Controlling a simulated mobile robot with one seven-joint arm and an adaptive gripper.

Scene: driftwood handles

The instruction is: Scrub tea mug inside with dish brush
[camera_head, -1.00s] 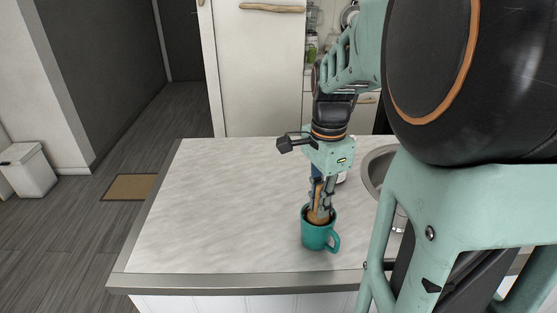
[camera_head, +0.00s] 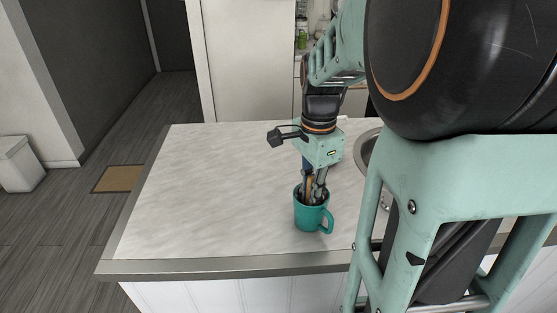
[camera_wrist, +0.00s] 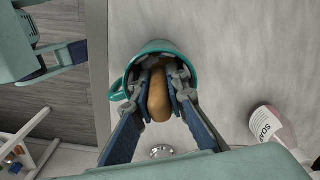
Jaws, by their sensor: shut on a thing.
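The teal tea mug (camera_head: 309,217) stands upright near the front edge of the counter, its handle to the right. In the wrist view the mug's rim (camera_wrist: 160,46) surrounds my fingertips. My gripper (camera_head: 314,188) points down into the mug's mouth. It is shut on the dish brush, whose tan handle (camera_wrist: 159,97) shows between the two fingers. The brush head is hidden inside the mug, so I cannot tell whether it touches the mug's wall or floor.
The pale counter (camera_head: 210,190) is clear to the left of the mug. A sink (camera_head: 367,150) lies to the right, partly behind my arm. A soap bottle (camera_wrist: 268,124) shows in the wrist view. A white bin (camera_head: 18,165) and a brown mat (camera_head: 120,179) are on the floor.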

